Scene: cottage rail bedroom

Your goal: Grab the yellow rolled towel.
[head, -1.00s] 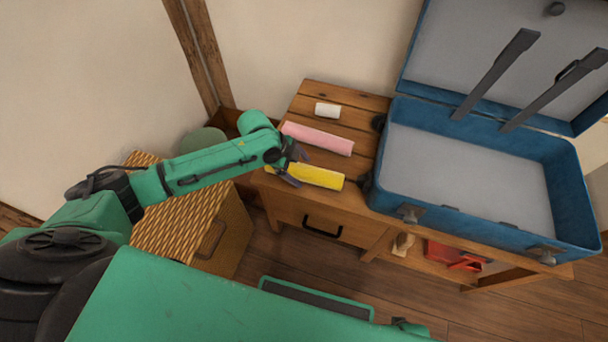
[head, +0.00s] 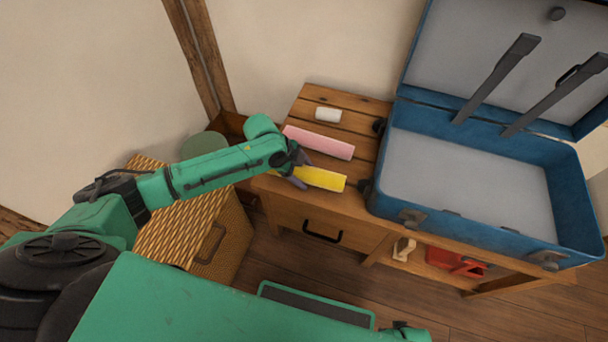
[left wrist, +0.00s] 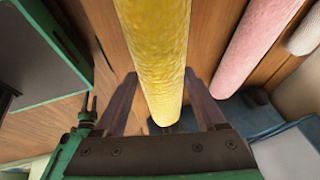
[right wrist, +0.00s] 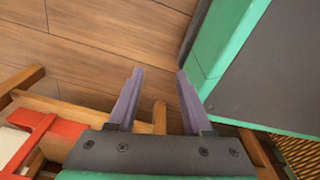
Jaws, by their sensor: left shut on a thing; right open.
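The yellow rolled towel (head: 322,179) lies along the front edge of the wooden bench top. My left gripper (head: 301,171) is shut on it near its left part, and the fingers and wrist hide some of that end. In the left wrist view the yellow towel (left wrist: 160,50) runs between the two fingers. My right gripper (right wrist: 160,71) shows only in the right wrist view, open and empty, with wooden floor beyond its fingers.
A pink rolled towel (head: 320,142) lies just behind the yellow one, and a small white roll (head: 328,115) behind that. An open blue suitcase (head: 480,230) stands to the right. A wicker basket (head: 165,215) stands below my left arm.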

